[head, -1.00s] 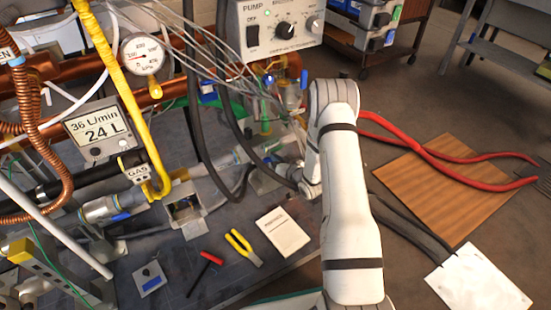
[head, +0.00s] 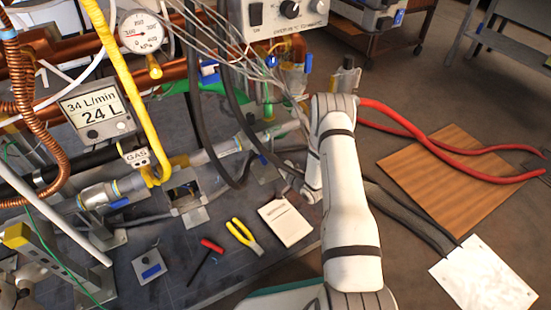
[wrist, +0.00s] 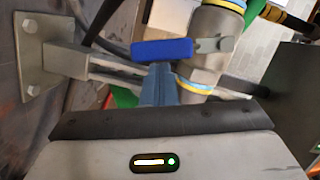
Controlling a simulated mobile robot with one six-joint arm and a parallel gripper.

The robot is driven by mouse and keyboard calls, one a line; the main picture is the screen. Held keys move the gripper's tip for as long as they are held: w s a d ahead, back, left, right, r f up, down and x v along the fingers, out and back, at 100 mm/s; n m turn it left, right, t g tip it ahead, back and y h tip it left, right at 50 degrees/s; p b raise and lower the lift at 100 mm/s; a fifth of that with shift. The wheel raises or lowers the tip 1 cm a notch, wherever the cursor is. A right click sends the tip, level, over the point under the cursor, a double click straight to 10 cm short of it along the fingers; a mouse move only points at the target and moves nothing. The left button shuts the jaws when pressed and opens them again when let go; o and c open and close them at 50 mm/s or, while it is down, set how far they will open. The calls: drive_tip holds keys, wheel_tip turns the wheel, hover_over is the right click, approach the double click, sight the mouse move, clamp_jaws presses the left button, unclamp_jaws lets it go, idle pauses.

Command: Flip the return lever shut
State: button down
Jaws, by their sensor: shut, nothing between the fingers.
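In the wrist view a blue lever handle (wrist: 163,50) with a grey tab at its right end sits at a grey valve body (wrist: 207,45) between yellow-and-blue ringed joints. The handle lies roughly across the line of the pipe in the picture. My gripper (wrist: 159,70) is shut and empty, its blue-grey fingertips right at the handle's lower edge. I cannot tell whether they touch it. In the head view my arm reaches down to the pipework at the bench's right side, and the lever there cannot be made out.
A mounting plate and bracket (wrist: 40,58) stand left of the lever. On the bench lie yellow-handled pliers (head: 243,236), a red-handled tool (head: 207,258) and a pale booklet (head: 286,221). A pump box (head: 275,15) and hanging cables (head: 203,110) crowd the space above.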

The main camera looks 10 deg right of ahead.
sight(263, 163)
drive_tip(key=shift+s+a+f, duration=0.2)
drive_tip(key=shift+a+f, duration=0.15)
drive_tip(key=shift+a, duration=0.25)
drive_tip(key=shift+s+a+f, duration=0.2)
drive_tip(key=shift+a+f, duration=0.15)
drive_tip(key=shift+a, duration=0.3)
drive_tip(key=shift+w+d, duration=0.1)
drive_tip(key=shift+d, duration=0.25)
drive_tip(key=s+d+p, duration=0.2)
drive_tip(key=s+d, duration=0.5)
drive_tip(key=d, duration=0.1)
drive_tip(key=shift+s+d+p, duration=0.2)
drive_tip(key=shift+d+p, duration=0.15)
